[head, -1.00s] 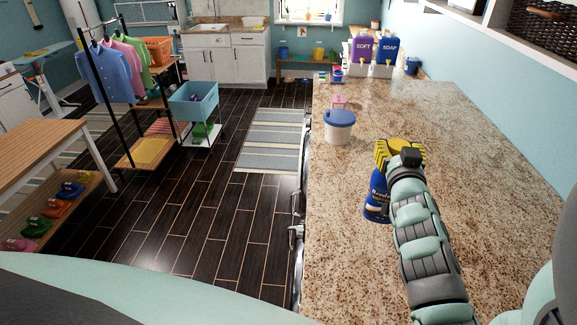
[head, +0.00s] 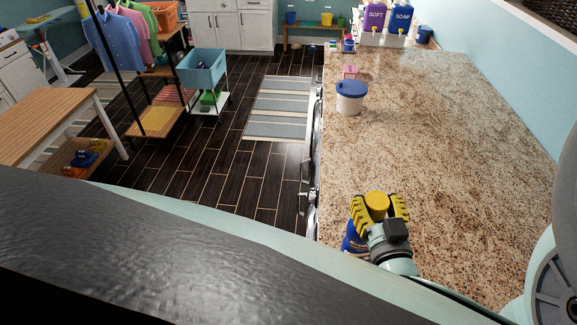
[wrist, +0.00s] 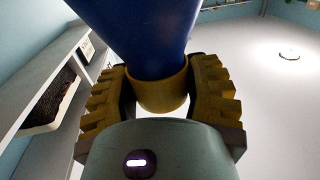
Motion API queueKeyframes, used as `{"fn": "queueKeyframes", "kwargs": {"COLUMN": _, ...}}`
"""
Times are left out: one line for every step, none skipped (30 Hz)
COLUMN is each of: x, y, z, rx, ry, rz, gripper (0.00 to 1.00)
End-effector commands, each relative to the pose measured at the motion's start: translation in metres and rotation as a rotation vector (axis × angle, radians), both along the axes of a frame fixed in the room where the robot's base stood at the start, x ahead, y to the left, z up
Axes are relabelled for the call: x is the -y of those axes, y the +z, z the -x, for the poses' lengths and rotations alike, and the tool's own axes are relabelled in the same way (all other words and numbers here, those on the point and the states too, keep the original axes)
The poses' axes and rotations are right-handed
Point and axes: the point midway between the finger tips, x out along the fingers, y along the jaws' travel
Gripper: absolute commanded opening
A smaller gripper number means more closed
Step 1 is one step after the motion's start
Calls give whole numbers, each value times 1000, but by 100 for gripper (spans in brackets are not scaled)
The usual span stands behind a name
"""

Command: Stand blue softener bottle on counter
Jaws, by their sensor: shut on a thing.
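The blue softener bottle (head: 352,238) has a yellow cap (head: 376,202) and shows in the head view at the near left part of the counter (head: 440,140). My gripper (head: 378,206) has its yellow ridged fingers on both sides of the cap. In the wrist view the gripper (wrist: 160,92) is shut on the yellow cap (wrist: 160,92), and the blue body (wrist: 135,30) extends beyond it. The bottle looks tilted in the head view. My gripper hides part of it, and I cannot tell whether its base touches the counter.
A white tub with a blue lid (head: 351,97) stands farther along the counter's left edge, with a small pink item (head: 349,72) behind it. Purple and blue dispensers (head: 388,20) stand at the far end. The counter's middle and right are clear.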

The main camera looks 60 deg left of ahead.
Motion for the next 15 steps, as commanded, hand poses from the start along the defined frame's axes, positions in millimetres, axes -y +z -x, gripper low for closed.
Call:
{"fn": "queueKeyframes", "kwargs": {"x": -8, "y": 4, "z": -6, "rx": 6, "ry": 6, "rz": -8, "gripper": 8}}
{"fn": "queueKeyframes", "kwargs": {"x": -11, "y": 3, "z": -10, "rx": 6, "ry": 6, "rz": -8, "gripper": 8}}
{"fn": "queueKeyframes", "kwargs": {"x": -16, "y": 2, "z": -15, "rx": 6, "ry": 7, "rz": -8, "gripper": 8}}
{"fn": "queueKeyframes", "kwargs": {"x": -20, "y": 1, "z": -19, "rx": 5, "ry": 7, "rz": -9, "gripper": 8}}
{"fn": "queueKeyframes", "kwargs": {"x": -23, "y": 1, "z": -22, "rx": 4, "ry": 7, "rz": -9, "gripper": 8}}
{"fn": "queueKeyframes", "kwargs": {"x": -28, "y": 1, "z": -28, "rx": 5, "ry": 8, "rz": -10, "gripper": 8}}
{"fn": "queueKeyframes", "kwargs": {"x": -32, "y": 1, "z": -32, "rx": 7, "ry": 8, "rz": -11, "gripper": 8}}
{"fn": "queueKeyframes", "kwargs": {"x": -36, "y": -1, "z": -36, "rx": 6, "ry": 8, "rz": -9, "gripper": 8}}
{"fn": "queueKeyframes", "kwargs": {"x": -40, "y": -3, "z": -40, "rx": 4, "ry": 8, "rz": -7, "gripper": 8}}
{"fn": "queueKeyframes", "kwargs": {"x": -44, "y": -3, "z": -44, "rx": 4, "ry": 8, "rz": -7, "gripper": 8}}
{"fn": "queueKeyframes", "kwargs": {"x": -48, "y": -2, "z": -48, "rx": 5, "ry": 9, "rz": -9, "gripper": 8}}
{"fn": "queueKeyframes", "kwargs": {"x": -53, "y": -3, "z": -54, "rx": 6, "ry": 9, "rz": -10, "gripper": 8}}
{"fn": "queueKeyframes", "kwargs": {"x": -56, "y": -4, "z": -57, "rx": 6, "ry": 9, "rz": -9, "gripper": 8}}
{"fn": "queueKeyframes", "kwargs": {"x": -59, "y": -5, "z": -61, "rx": 5, "ry": 9, "rz": -8, "gripper": 8}}
{"fn": "queueKeyframes", "kwargs": {"x": -65, "y": -6, "z": -67, "rx": 5, "ry": 9, "rz": -9, "gripper": 8}}
